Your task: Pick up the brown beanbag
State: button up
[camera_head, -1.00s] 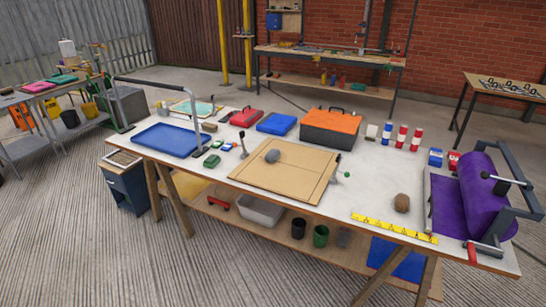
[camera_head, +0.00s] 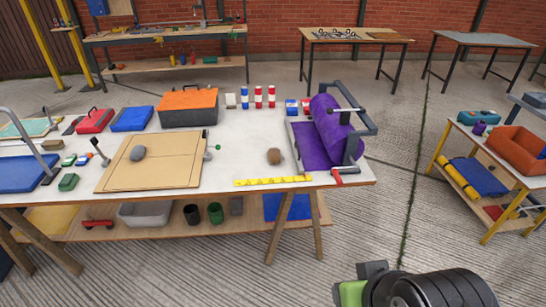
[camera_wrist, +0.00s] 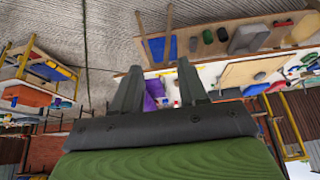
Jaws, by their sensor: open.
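The brown beanbag (camera_head: 274,156) is a small rounded lump on the white tabletop (camera_head: 240,140), just left of the purple roll (camera_head: 333,125) and behind the yellow strip (camera_head: 272,180). My gripper (camera_wrist: 160,82) is open and empty, its two dark fingers apart in the wrist view, which looks upside down. It is well away from the beanbag. In the head view, part of my arm shows at the bottom right, off the table. I cannot make out the beanbag in the wrist view; a finger may cover it.
A grey lump (camera_head: 138,152) lies on the tan board (camera_head: 155,175). Red, white and blue cylinders (camera_head: 258,97) stand behind the beanbag. An orange-topped toolbox (camera_head: 188,108) is at the back. A cart (camera_head: 500,140) stands right. Floor between table and cart is clear.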

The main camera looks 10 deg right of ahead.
aim_at(274, 155)
jog(key=i+j, duration=0.3)
jog(key=i, duration=0.15)
jog(key=i+j+u, duration=0.1)
jog(key=i+j, duration=0.15)
jog(key=i, duration=0.15)
jog(key=i+j, duration=0.25)
jog(key=i, duration=0.2)
jog(key=i+j, duration=0.25)
jog(key=i, duration=0.2)
jog(key=i+j+u, duration=0.1)
jog(key=i+j, duration=0.15)
jog(key=i, duration=0.2)
